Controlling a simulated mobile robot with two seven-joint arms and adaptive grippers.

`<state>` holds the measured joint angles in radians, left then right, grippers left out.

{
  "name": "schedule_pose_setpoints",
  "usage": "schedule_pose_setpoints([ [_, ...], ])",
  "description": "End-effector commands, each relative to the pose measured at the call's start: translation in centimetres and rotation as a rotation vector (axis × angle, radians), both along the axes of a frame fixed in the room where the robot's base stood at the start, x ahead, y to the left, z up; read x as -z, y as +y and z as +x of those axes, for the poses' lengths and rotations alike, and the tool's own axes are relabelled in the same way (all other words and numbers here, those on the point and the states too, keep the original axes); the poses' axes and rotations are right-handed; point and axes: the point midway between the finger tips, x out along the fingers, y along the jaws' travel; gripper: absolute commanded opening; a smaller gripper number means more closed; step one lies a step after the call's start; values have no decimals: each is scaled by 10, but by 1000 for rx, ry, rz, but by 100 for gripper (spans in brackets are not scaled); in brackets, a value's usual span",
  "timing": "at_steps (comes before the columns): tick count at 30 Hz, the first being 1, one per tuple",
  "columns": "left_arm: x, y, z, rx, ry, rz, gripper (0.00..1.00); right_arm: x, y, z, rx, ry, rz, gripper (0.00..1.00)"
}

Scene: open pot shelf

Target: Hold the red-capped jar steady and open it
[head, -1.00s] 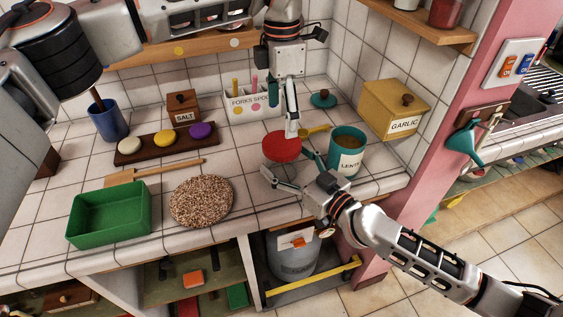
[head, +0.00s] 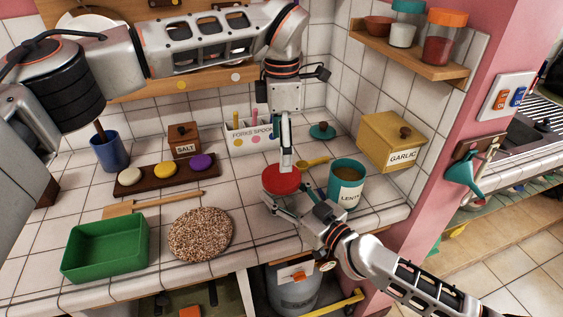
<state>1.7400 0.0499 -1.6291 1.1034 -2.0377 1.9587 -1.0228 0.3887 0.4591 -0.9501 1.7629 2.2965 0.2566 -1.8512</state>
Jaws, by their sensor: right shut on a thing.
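The red-capped jar stands on the tiled counter, its round red cap (head: 279,182) facing up. The jar's body is mostly hidden under the cap and behind my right gripper. My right gripper (head: 287,199) comes from the lower right and is shut on the jar, low at its near side. My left gripper (head: 286,166) points straight down from above, its tip at the far part of the cap. I see it edge-on, so its opening does not show, and I cannot tell whether it touches the cap.
An open teal LENTILS-type canister (head: 347,182) stands close right of the jar, with a yellow scoop (head: 311,163) and teal lid (head: 322,131) behind. A yellow GARLIC box (head: 392,141) is farther right. A speckled round mat (head: 200,235) and green tray (head: 105,247) lie left.

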Motion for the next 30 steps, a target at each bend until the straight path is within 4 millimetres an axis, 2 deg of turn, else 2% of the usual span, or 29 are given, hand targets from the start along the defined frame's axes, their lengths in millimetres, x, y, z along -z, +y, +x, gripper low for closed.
schedule_pose_setpoints([
  [9,0,0,0,571,0,1,80,1,0,0,0,1,-1,0],
  [15,0,0,1,854,0,0,80,1,0,0,0,1,-1,0],
  [23,3,1,0,999,2,-2,80,1,0,0,0,1,-1,0],
  [30,33,0,0,1004,4,-4,80,1,0,0,0,1,-1,0],
])
